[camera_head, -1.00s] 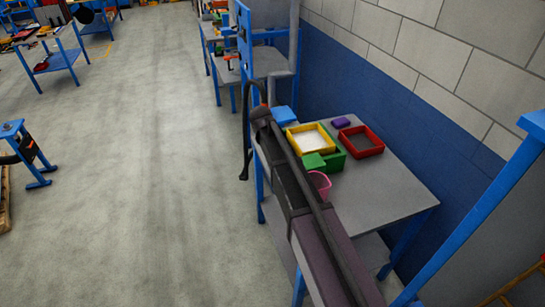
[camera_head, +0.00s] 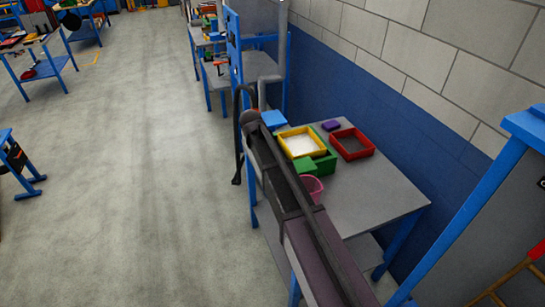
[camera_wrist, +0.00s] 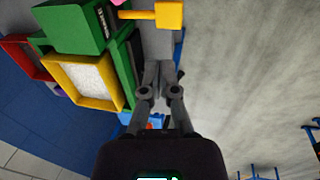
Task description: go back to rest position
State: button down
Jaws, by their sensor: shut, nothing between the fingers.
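My gripper (camera_wrist: 159,64) shows in the wrist view with its fingers close together and nothing visible between them. It appears over or beside the grey table, near the trays. In the head view my dark arm reaches over the left side of the grey table (camera_head: 375,212), and the fingers are hidden from sight. A yellow tray (camera_head: 300,156) with a pale inside stands by the arm and also shows in the wrist view (camera_wrist: 114,104). No rest marker is seen.
On the table are a red tray (camera_head: 369,153), a green box (camera_head: 327,165), a pink cup (camera_head: 313,188), a blue box (camera_head: 273,119) and a purple block (camera_head: 331,126). A blue frame (camera_head: 236,80) rises behind. Open floor (camera_head: 130,180) lies left; a wall stands right.

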jog(key=shift+d, duration=0.1)
jog(key=s+d+m+y, duration=0.1)
jog(key=s+d+m, duration=0.1)
jog(key=s+d, duration=0.7)
jog(key=s+d+f+m+y, duration=0.1)
jog(key=s+d+m, duration=0.1)
jog(key=s+d, duration=0.7)
jog(key=s, duration=0.5)
jog(key=shift+s+d+g+b, duration=0.2)
jog(key=shift+s+g+b, duration=0.2)
jog(key=c, duration=1.4)
grip_release()
jog(key=shift+f, duration=0.1)
